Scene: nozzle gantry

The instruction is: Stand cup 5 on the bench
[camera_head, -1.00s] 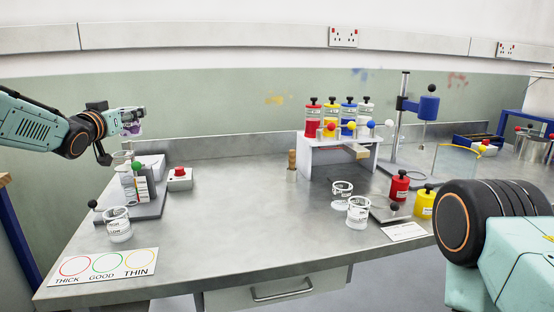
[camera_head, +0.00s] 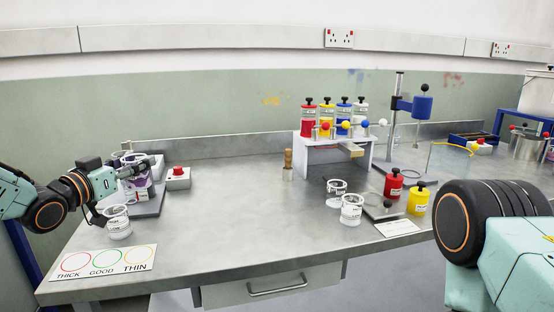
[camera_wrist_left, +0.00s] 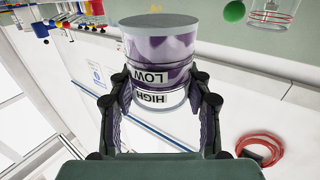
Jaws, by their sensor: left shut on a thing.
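My left gripper (camera_head: 136,174) is shut on a clear cup (camera_wrist_left: 158,50) with a purple tint and HIGH and LOW marks. In the wrist view the cup sits between the two fingers, its marks upside down in the picture. In the head view the gripper hides most of the cup, in front of the grey stand at the bench's left. I cannot read a number on it or tell whether it touches anything. The bench (camera_head: 230,220) is a grey metal top. My right gripper is out of view.
A clear cup (camera_head: 118,223) stands near the left front, behind the THICK/GOOD/THIN card (camera_head: 103,262). Two more cups (camera_head: 336,194) (camera_head: 352,210) stand right of centre. A red-button box (camera_head: 178,178) is right of the gripper. The bench middle is clear.

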